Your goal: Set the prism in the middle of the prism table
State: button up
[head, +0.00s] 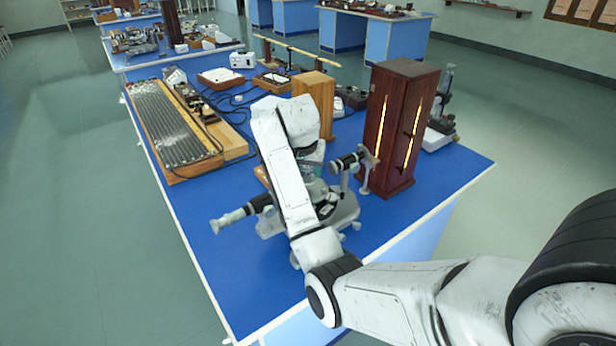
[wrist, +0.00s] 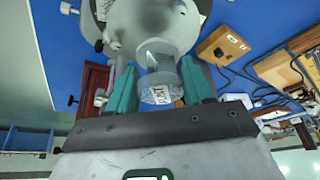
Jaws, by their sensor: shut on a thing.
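The grey spectrometer (head: 346,212) stands on the blue bench, with one tube (head: 235,217) reaching left and another (head: 350,160) toward the dark wooden cabinet. In the wrist view, its round grey parts (wrist: 150,22) lie just beyond the fingers. In the head view my arm covers the middle of the spectrometer and most of the gripper. The prism table's top is not clearly seen, and I cannot tell whether the prism touches it.
A dark red wooden cabinet (head: 398,130) with glowing slits stands close to the right of the spectrometer. A light wooden block (head: 314,100) stands behind. A ribbed board (head: 172,125), cables and small boxes fill the back left. The bench's front left (head: 240,280) is clear.

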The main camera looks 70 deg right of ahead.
jog(key=shift+s+f, duration=0.1)
jog(key=shift+f, duration=1.25)
jog(key=shift+f, duration=0.15)
jog(key=o, duration=0.8)
jog(key=p+v, duration=0.3)
jog(key=v, duration=0.9)
jog(key=shift+r, duration=0.2)
jog(key=shift+f, duration=0.1)
